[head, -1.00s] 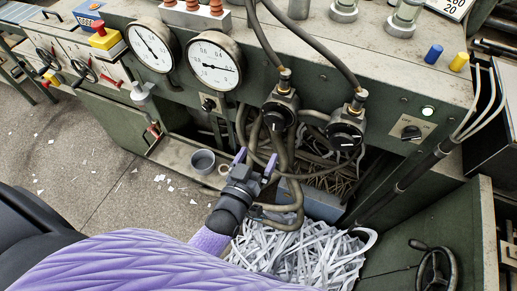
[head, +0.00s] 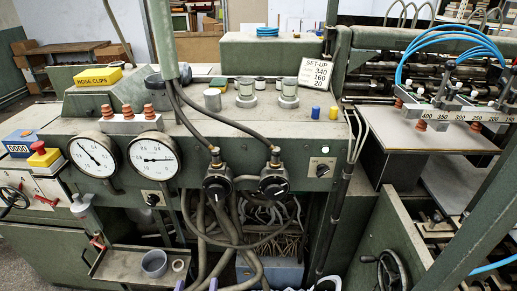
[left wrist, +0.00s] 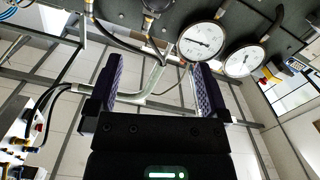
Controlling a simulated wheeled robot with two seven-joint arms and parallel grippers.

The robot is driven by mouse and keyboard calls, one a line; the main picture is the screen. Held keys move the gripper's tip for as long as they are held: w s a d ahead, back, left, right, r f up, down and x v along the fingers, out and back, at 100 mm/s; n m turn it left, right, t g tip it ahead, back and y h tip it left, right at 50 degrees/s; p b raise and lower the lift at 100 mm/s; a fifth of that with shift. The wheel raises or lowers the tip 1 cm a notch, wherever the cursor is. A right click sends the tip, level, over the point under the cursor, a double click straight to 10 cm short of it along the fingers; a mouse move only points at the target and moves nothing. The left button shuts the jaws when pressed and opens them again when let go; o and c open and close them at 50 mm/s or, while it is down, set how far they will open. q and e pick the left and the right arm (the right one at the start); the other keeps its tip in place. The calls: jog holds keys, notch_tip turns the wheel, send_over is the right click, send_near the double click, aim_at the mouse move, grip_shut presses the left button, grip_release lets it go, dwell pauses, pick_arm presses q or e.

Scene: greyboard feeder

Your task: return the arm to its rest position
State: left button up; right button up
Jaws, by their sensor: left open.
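My left gripper (head: 197,286) shows only by its purple fingertips at the bottom edge of the head view, below the hanging hoses and right of a grey cup. The rest of my left arm is out of that view. In the left wrist view the left gripper (left wrist: 153,80) has its two purple-padded fingers wide apart with nothing between the pads. Beyond them are hoses and two dial gauges on the machine front. My right gripper is in neither view.
The green machine front carries gauges (head: 153,157), black knobs (head: 274,187) and hanging hoses (head: 228,232). A small shelf (head: 119,265) juts out at lower left with a grey cup (head: 154,263) on it. A handwheel (head: 392,274) stands at lower right.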

pick_arm(q)
jog(key=s+f+m+g, duration=0.1)
jog(key=s+f+g, duration=0.4)
jog(key=f, duration=0.4)
jog(key=s+f+m+g, duration=0.2)
jog(key=s+f+g, duration=0.3)
jog(key=f, duration=0.4)
jog(key=s+a+f+m+g, duration=0.1)
jog(key=s+a+f+g, duration=0.2)
jog(key=s, duration=0.7)
jog(key=s+a+f+m+g, duration=0.1)
jog(key=s+f+g, duration=0.35)
jog(key=s, duration=0.55)
notch_tip(320, 180, down, 12)
jog(key=s+b, duration=0.1)
jog(key=b, duration=1.1)
jog(key=shift+s+a+y, duration=0.15)
jog(key=shift+a+y, duration=0.25)
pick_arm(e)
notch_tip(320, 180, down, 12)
